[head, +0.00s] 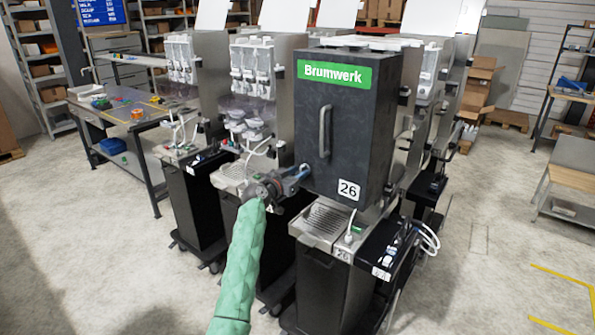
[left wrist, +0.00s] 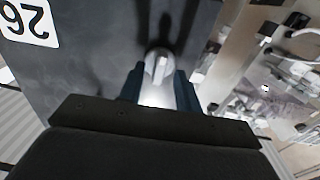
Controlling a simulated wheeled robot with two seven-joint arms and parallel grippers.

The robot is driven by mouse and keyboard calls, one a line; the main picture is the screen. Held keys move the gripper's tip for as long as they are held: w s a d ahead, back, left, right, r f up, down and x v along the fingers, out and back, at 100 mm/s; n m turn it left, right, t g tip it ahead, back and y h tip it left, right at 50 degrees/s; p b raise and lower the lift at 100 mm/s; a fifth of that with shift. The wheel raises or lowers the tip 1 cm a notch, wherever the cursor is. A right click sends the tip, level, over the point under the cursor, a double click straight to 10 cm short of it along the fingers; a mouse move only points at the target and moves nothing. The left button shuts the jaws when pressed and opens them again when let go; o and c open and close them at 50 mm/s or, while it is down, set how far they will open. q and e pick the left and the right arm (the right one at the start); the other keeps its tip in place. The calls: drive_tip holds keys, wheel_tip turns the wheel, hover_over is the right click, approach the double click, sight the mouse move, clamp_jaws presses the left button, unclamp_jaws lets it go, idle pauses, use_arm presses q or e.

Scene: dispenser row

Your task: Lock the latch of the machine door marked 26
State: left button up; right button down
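The machine door (head: 345,120) marked 26 is a dark grey panel with a green Brumwerk sign, a vertical handle (head: 325,131) and a white 26 label (head: 348,189). It looks closed. The latch (left wrist: 158,67) is a small light grey knob near the door's edge in the left wrist view; in the head view my gripper largely hides it. My left gripper (head: 299,173) is at the door's lower left edge. In the left wrist view its two blue fingers (left wrist: 160,88) stand apart, one on each side of the latch, without clearly pressing on it. My right gripper is not in view.
Below the door are a drip tray (head: 326,219) and a black base cabinet (head: 325,285). Similar dispensers (head: 250,75) stand close on the left and behind. A workbench (head: 115,110) is at the far left. The floor at the right front is clear.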

use_arm(q)
drive_tip(key=shift+d, duration=0.15)
drive_tip(key=shift+c, duration=0.4)
clamp_jaws()
